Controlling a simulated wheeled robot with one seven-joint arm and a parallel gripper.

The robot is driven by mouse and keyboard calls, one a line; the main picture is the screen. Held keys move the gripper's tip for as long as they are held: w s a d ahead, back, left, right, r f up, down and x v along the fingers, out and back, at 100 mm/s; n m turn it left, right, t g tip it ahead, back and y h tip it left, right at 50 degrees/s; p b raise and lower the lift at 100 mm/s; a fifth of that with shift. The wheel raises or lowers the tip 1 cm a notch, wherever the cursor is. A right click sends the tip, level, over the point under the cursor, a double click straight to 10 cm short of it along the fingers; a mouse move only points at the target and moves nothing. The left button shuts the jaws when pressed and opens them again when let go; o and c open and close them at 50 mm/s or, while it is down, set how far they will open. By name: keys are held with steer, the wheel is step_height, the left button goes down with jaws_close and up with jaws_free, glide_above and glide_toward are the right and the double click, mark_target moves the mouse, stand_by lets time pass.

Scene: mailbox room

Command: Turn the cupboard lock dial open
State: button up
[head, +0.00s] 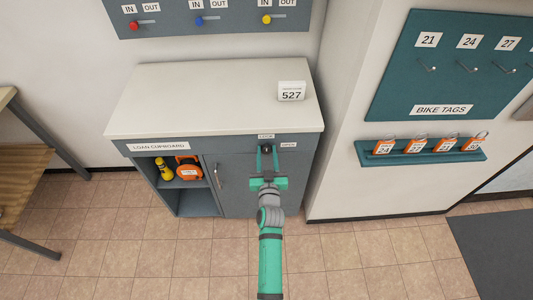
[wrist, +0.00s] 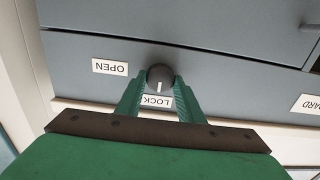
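The lock dial (wrist: 160,76) is a dark round knob with a white mark, on the grey panel of the loan cupboard (head: 240,183). In the upside-down wrist view the mark points at the LOCK label (wrist: 156,101); the OPEN label (wrist: 110,67) is off to the side. My gripper (wrist: 160,84) has one green finger on each side of the dial, with the tips against its sides. In the head view my gripper (head: 267,152) reaches the dial from the front, partly hiding it, below the LOCK label and beside the OPEN label (head: 288,145).
An open shelf holds a yellow item (head: 163,168) and an orange one (head: 188,168). Floor in front is clear.

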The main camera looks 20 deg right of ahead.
steer(key=shift+m, duration=0.3)
steer(key=m, duration=0.9)
steer(key=shift+d, duration=0.1)
steer(key=m, duration=0.4)
steer(key=shift+d+f, duration=0.1)
steer(key=shift+f+m, duration=0.1)
steer(key=shift+m, duration=2)
steer(key=o, duration=1)
steer(key=shift+o, duration=0.2)
